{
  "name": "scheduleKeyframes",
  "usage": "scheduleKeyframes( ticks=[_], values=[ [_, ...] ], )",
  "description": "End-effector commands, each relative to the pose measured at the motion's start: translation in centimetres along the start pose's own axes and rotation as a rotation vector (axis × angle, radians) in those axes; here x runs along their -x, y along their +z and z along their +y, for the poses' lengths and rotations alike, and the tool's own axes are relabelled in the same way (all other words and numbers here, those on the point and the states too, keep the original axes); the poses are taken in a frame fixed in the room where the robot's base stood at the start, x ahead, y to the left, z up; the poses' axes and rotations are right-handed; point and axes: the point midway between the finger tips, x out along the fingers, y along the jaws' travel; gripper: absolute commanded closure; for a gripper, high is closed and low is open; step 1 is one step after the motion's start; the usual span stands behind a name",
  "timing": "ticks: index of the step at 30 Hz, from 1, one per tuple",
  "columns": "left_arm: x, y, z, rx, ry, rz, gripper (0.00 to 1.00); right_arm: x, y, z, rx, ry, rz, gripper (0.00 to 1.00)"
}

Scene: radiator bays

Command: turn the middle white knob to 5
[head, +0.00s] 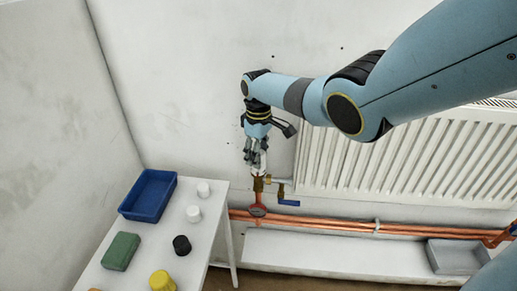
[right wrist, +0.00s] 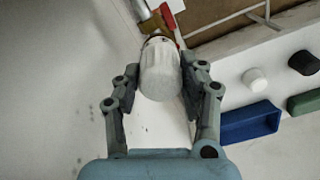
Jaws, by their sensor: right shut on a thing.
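The white knob (right wrist: 160,72) is a ribbed cylinder on a brass valve (right wrist: 150,22) in the right wrist view. Its scale marks are too small to read, so its setting cannot be told. My right gripper (head: 257,163) reaches down to the valve, left of the radiator. Its two fingers are shut on opposite sides of the knob; in the head view they hide most of it. I see only this one valve with a knob, so I cannot tell its place among others. My left gripper is not in view.
Copper pipes (head: 330,222) run below the radiator (head: 400,160). A white table (head: 218,215) at left carries a blue tray (head: 148,196), a green block (head: 121,251) and several caps. A grey tray (head: 455,257) lies right.

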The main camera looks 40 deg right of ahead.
Motion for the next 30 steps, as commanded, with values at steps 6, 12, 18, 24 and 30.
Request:
scheduleKeyframes(
  ticks=[6,12,18,24,30],
  values=[
    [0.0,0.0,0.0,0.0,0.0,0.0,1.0,0.1,-0.1,0.0,0.003,0.001,0.002,0.91],
    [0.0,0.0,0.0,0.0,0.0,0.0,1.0,0.1,-0.1,0.0,0.002,0.001,0.002,0.45],
    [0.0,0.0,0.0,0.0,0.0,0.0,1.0,0.0,0.0,0.0,0.001,0.0,0.001,0.35],
    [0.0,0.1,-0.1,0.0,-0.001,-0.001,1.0,0.2,-0.1,0.0,0.001,0.001,0.001,0.35],
    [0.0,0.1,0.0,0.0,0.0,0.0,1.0,2.4,-0.1,0.1,0.001,0.004,0.003,0.35]
  ],
)
